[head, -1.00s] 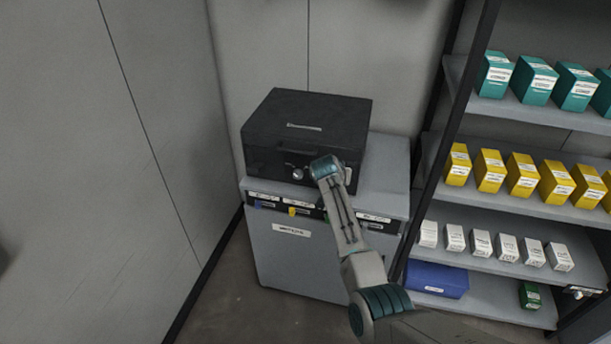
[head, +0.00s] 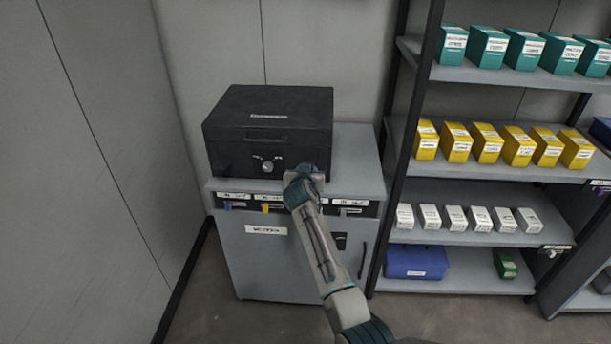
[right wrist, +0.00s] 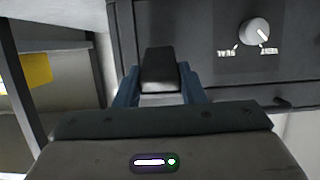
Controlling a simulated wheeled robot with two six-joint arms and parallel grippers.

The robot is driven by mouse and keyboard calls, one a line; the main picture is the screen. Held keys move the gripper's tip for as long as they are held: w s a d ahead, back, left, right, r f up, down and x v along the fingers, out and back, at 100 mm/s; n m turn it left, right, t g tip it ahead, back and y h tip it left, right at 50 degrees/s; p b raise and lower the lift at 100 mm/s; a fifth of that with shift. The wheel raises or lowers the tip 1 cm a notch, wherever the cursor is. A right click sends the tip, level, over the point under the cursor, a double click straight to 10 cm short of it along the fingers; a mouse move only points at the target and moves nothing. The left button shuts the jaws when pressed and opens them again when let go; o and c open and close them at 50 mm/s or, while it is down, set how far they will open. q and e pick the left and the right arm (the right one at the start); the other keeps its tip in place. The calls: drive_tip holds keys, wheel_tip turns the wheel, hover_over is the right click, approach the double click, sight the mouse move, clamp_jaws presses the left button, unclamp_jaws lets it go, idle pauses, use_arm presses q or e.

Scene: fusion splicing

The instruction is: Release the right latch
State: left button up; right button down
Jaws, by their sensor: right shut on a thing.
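The black case (head: 270,105) stands closed on a grey cabinet, with a round silver dial (head: 267,167) on its front. My right gripper (right wrist: 160,88) is at the case's front, right of the dial in the head view. In the right wrist view its two blue fingers are shut on a dark block-shaped latch (right wrist: 160,68), the right latch. The dial also shows there at upper right (right wrist: 254,32). In the head view my right gripper (head: 304,180) hides the latch. My left gripper is in neither view.
The grey cabinet (head: 275,260) has a row of labelled slots with coloured tabs below the case. A shelf rack (head: 480,82) with teal, yellow and white boxes stands close on the right. A grey wall is on the left.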

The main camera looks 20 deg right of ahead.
idle(0.3)
drive_tip(key=c, duration=1.1)
unclamp_jaws()
drive_tip(key=shift+o, duration=0.9)
drive_tip(key=shift+s+a+r+p, duration=0.1)
drive_tip(key=shift+s+a+p, duration=0.1)
drive_tip(key=shift+p, duration=0.1)
drive_tip(key=p+v, duration=0.5)
drive_tip(key=v, duration=0.5)
drive_tip(key=shift+p, duration=0.4)
